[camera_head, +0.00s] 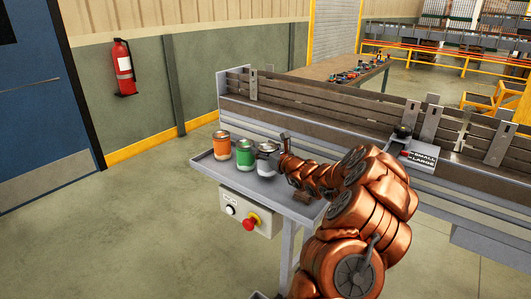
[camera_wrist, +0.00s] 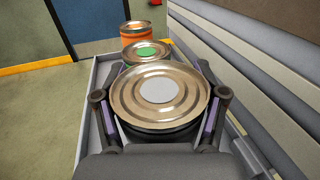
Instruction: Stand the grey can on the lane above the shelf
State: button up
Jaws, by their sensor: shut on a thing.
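The grey can (camera_head: 267,157) is on the shelf (camera_head: 289,204), at the right end of a row of cans. Its top, with a pale round label, fills the middle of the wrist view (camera_wrist: 157,91). My gripper (camera_head: 276,153) is shut on the grey can, with one finger on each side of it in the wrist view (camera_wrist: 161,99). The lane (camera_head: 330,98) runs behind and above the shelf, with slatted side boards.
A green can (camera_head: 245,153) and an orange can (camera_head: 222,145) stand to the left on the shelf. A control box with a red button (camera_head: 250,219) hangs below. Floor at left is clear.

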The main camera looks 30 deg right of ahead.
jog(key=shift+f+p, duration=0.3)
jog(key=shift+f, duration=0.85)
jog(key=shift+f, duration=0.1)
jog(key=o, duration=1.2)
jog(key=shift+o, duration=0.2)
jog(key=s+b, duration=0.1)
jog(key=s, duration=0.2)
jog(key=s+b, duration=0.1)
jog(key=s, duration=0.3)
jog(key=s+d+b, duration=0.1)
jog(key=s, duration=0.3)
jog(key=shift+s, duration=0.5)
